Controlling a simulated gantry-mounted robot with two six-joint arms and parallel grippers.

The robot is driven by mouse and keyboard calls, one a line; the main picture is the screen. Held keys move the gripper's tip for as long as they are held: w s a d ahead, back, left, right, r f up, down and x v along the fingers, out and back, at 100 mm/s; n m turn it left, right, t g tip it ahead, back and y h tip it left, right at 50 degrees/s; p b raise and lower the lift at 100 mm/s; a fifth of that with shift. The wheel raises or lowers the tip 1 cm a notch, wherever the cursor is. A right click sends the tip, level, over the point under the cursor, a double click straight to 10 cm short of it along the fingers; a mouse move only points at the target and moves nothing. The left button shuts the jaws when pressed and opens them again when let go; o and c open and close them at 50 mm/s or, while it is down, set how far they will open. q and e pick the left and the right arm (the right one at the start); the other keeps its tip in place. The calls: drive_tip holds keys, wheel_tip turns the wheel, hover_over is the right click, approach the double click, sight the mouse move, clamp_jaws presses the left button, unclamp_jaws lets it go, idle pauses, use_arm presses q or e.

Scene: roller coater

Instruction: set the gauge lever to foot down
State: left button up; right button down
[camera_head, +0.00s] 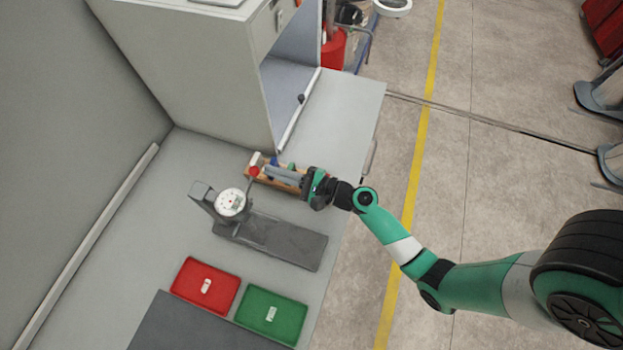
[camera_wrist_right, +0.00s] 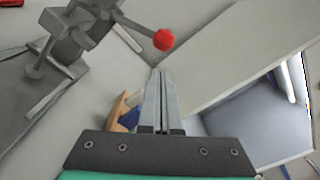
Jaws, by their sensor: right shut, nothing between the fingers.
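The gauge (camera_head: 231,203) is a grey stand with a round white dial on the bench. Its lever rises from beside the dial and ends in a red knob (camera_head: 254,171), which also shows in the right wrist view (camera_wrist_right: 164,40). My right gripper (camera_head: 266,172) reaches in from the right with its fingertips close to the knob. In the wrist view its fingers (camera_wrist_right: 160,74) are shut with nothing between them, and the knob shows beyond the tips, apart from them in the picture. The gauge foot cannot be made out clearly. My left gripper is not in view.
A wooden holder (camera_head: 262,180) with coloured items lies under my right gripper. A large grey cabinet (camera_head: 200,70) stands behind. A red tray (camera_head: 190,292) and a green tray (camera_head: 252,318) lie in front of the gauge. The bench left of the gauge is clear.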

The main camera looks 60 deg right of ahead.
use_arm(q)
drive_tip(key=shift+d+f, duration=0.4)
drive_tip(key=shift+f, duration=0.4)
use_arm(e)
drive_tip(key=s+d+f, duration=0.1)
drive_tip(key=s+d, duration=0.2)
drive_tip(key=s, duration=0.7)
drive_tip(key=shift+f, duration=0.15)
